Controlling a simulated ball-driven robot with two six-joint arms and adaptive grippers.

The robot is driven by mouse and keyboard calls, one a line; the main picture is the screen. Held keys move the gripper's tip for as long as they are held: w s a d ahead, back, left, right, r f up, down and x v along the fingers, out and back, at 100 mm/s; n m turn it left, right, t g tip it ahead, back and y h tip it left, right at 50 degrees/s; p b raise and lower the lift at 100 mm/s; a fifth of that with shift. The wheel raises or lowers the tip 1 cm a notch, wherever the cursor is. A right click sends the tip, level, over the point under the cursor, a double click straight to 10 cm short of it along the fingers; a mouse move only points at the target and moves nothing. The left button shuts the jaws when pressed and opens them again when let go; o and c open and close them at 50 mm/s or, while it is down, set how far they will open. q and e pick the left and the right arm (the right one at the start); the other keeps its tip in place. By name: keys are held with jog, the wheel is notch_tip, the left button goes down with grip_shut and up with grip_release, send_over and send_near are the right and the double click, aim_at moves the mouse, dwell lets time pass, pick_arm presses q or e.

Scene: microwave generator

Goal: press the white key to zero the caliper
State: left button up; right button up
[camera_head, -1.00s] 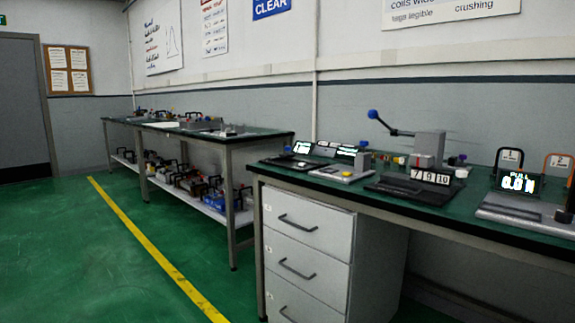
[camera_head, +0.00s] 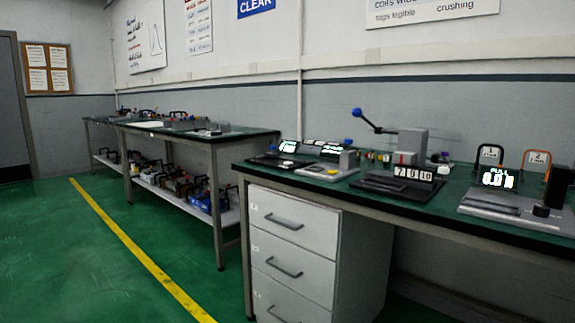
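No caliper or white key can be made out for certain at this distance. Several small devices stand on the near green-topped bench (camera_head: 420,205). One is a light grey plate (camera_head: 322,174) carrying a grey block (camera_head: 348,159) and a small pale spot too small to identify. Left of it is a dark device with a lit display (camera_head: 288,146). At the right, a grey fixture (camera_head: 490,204) has a lit display (camera_head: 498,178) and a black round knob. Neither of my grippers is in view.
A dark fixture with a number strip (camera_head: 412,173) and a blue-knobbed lever (camera_head: 373,122) stands mid-bench. White drawers (camera_head: 293,222) are below. A second bench (camera_head: 205,137) stands farther left. The green floor at left is clear, crossed by a yellow line (camera_head: 130,245).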

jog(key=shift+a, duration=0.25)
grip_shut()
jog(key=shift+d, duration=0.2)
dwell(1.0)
